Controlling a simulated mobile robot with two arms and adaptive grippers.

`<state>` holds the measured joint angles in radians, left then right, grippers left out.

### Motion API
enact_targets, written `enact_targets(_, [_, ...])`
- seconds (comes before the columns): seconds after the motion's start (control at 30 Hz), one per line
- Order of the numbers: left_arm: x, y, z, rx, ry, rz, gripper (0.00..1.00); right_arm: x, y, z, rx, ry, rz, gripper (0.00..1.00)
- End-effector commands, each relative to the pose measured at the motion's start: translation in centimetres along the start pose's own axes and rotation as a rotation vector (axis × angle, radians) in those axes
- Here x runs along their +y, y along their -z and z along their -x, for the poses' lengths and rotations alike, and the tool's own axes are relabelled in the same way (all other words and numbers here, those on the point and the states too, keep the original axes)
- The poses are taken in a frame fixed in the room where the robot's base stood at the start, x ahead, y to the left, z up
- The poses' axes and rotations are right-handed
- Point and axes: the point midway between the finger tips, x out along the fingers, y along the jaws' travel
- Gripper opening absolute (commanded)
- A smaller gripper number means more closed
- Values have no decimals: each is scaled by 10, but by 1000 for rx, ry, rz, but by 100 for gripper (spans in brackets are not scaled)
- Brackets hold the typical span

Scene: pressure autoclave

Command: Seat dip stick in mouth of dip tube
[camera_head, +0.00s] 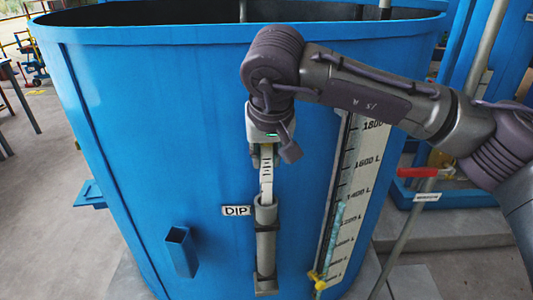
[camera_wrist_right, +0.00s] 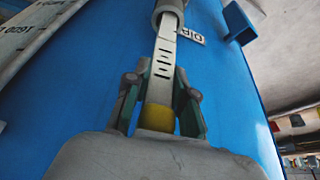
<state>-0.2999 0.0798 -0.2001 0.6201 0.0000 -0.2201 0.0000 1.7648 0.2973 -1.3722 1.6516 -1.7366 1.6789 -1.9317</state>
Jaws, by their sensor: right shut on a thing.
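The dip stick (camera_head: 266,179) is a flat pale strip with dark marks, held nearly upright with its lower end at the mouth of the dip tube (camera_head: 266,240). My right gripper (camera_head: 264,152) is shut on its upper part, above the tube. In the right wrist view the gripper (camera_wrist_right: 157,92) has green-padded fingers on both sides of the stick (camera_wrist_right: 165,48), near its yellow end. There the far end seems to run into the grey tube mouth (camera_wrist_right: 170,8); how deep is hidden. My left gripper is not in view.
The tube is fixed to a large blue open tank (camera_head: 140,110), beside a DIP label (camera_head: 237,211). A blue bracket (camera_head: 180,252) juts out at lower left. A level scale (camera_head: 352,190) with a yellow valve (camera_head: 318,281) stands right of the tube, and a red handle (camera_head: 417,172) farther right.

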Motion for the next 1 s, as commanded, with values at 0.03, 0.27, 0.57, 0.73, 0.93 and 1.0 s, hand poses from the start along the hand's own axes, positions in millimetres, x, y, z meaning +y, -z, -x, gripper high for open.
enact_targets(0.03, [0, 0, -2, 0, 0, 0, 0, 0, -1, -2, 1, 0, 0, 0])
enact_targets(0.27, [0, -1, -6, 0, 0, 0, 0, 0, -3, -7, 1, 0, 0, 0])
enact_targets(0.57, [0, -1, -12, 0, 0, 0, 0, 0, -6, -14, 1, 0, 0, 0])
enact_targets(0.73, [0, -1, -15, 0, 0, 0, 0, 0, -7, -18, 1, 1, -1, 0])
enact_targets(0.93, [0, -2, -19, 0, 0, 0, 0, 0, -9, -23, 1, 1, -1, 0])
enact_targets(1.0, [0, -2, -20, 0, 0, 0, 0, 0, -10, -24, 1, 1, -1, 0])
